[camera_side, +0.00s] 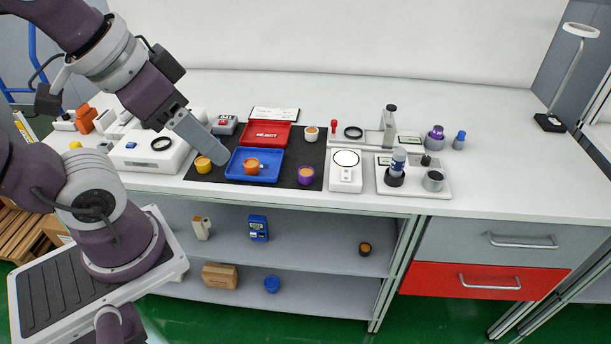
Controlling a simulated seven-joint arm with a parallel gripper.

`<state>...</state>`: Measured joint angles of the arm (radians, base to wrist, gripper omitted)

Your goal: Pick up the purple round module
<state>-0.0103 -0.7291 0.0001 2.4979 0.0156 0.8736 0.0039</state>
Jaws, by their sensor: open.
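A purple round module (306,176) with an orange top stands on the black mat (221,174), right of the blue tray. My gripper (220,157) points down and to the right above the left part of the mat. It is apart from the purple module, to its left and higher. It is open, and I see nothing held in it. The gap between the fingers is too small to make out from here.
A blue tray (238,177) holds an orange round piece (251,164). A red tray (268,129) lies behind. A yellow round piece (203,165) and a white one (311,134) are on the mat. A white scale (346,184) and a fixture plate (404,190) stand to the right.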

